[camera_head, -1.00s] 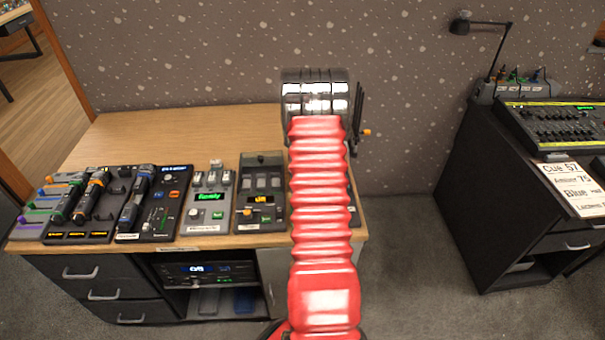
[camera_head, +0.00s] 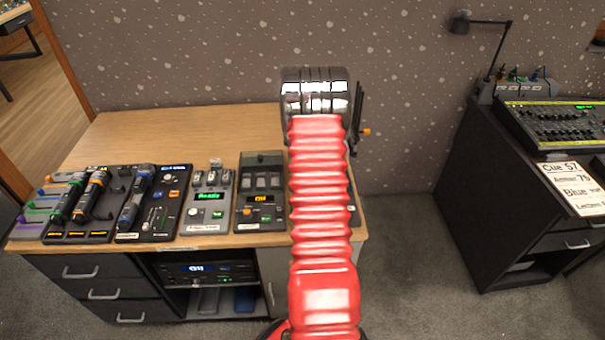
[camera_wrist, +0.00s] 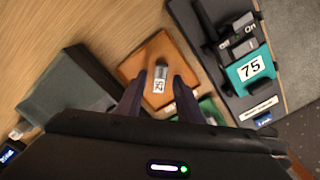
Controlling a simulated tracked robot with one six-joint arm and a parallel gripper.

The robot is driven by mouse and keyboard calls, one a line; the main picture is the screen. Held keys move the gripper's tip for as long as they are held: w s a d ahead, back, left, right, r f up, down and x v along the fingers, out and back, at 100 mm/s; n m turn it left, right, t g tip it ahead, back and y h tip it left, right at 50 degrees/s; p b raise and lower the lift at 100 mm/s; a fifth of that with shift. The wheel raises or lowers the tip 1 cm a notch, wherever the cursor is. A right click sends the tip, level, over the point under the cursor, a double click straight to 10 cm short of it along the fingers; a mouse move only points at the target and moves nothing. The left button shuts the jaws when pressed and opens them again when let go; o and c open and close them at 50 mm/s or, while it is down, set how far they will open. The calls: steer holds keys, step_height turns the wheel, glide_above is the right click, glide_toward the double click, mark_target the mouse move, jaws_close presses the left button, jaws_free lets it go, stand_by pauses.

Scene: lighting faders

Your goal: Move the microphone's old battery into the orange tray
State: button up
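In the wrist view the orange tray (camera_wrist: 183,62) lies on the wooden desk beyond my fingers. A small dark cylinder with a white number label, apparently a battery (camera_wrist: 160,73), lies on or just above the tray. My gripper (camera_wrist: 160,88) is open, its two dark fingers spread on either side of the battery's near end with gaps between. I cannot tell whether this is the old battery. In the head view two handheld microphones (camera_head: 91,195) and (camera_head: 136,197) lie at the desk's left. My red arm hides the tray there.
In the wrist view a dark unit with a teal block marked 75 (camera_wrist: 250,68) stands right of the tray, and a grey box (camera_wrist: 65,92) stands left. A green item (camera_wrist: 209,108) is partly hidden by my gripper. Control panels (camera_head: 205,202) line the desk's front edge.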

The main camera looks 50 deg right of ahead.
step_height(320, 180, up, 12)
stand_by(0.5)
stand_by(0.6)
steer(key=w+a+r+m+t, duration=0.1)
steer(key=a+r+m, duration=0.2)
steer(key=a+r, duration=0.45)
steer(key=a+r+m+t+h, duration=0.15)
steer(key=a+r, duration=0.25)
steer(key=a, duration=0.7)
steer(key=w+a+r+m, duration=0.1)
steer(key=a+r+m, duration=0.35)
steer(key=a, duration=0.55)
steer(key=s+a+m+t, duration=0.1)
steer(key=s+a+m, duration=0.3)
steer(key=s+a, duration=0.4)
steer(key=s+a+m+t+y, duration=0.1)
steer(key=s+a+m, duration=0.3)
steer(key=a, duration=0.9)
steer(key=s+r+t, duration=0.1)
steer(key=s, duration=0.2)
steer(key=shift+s+a, duration=0.2)
steer(key=shift+s, duration=0.15)
